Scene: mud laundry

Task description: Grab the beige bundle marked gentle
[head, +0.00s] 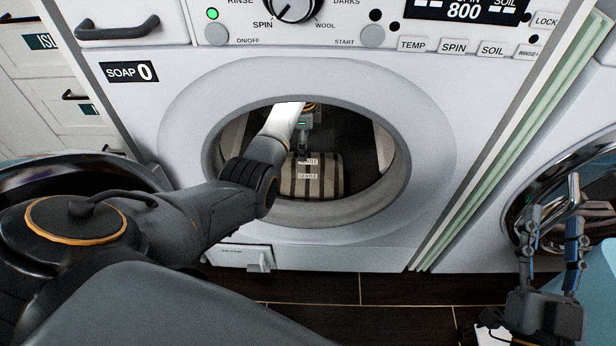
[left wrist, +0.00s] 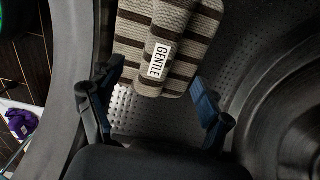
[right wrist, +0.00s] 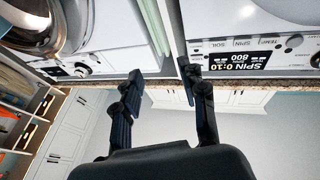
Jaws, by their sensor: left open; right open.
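The beige bundle (head: 325,180) with dark stripes and a white GENTLE label lies inside the washer drum. It fills the upper middle of the left wrist view (left wrist: 180,28). My left arm reaches through the round door opening. My left gripper (head: 303,143) is partly hidden in the drum's shade in the head view. In the left wrist view my left gripper (left wrist: 155,78) is open, its fingers apart near both sides of the bundle's near end. Contact cannot be told. My right gripper (head: 553,220) is open and empty outside, at the lower right; it also shows in the right wrist view (right wrist: 160,74).
The washer's pale door rim (head: 425,150) surrounds my left arm closely. The perforated metal drum wall (left wrist: 245,60) curves around the bundle. Another machine with a shiny round door (head: 520,195) stands at right, close to my right gripper. Dark floor (head: 330,288) shows below.

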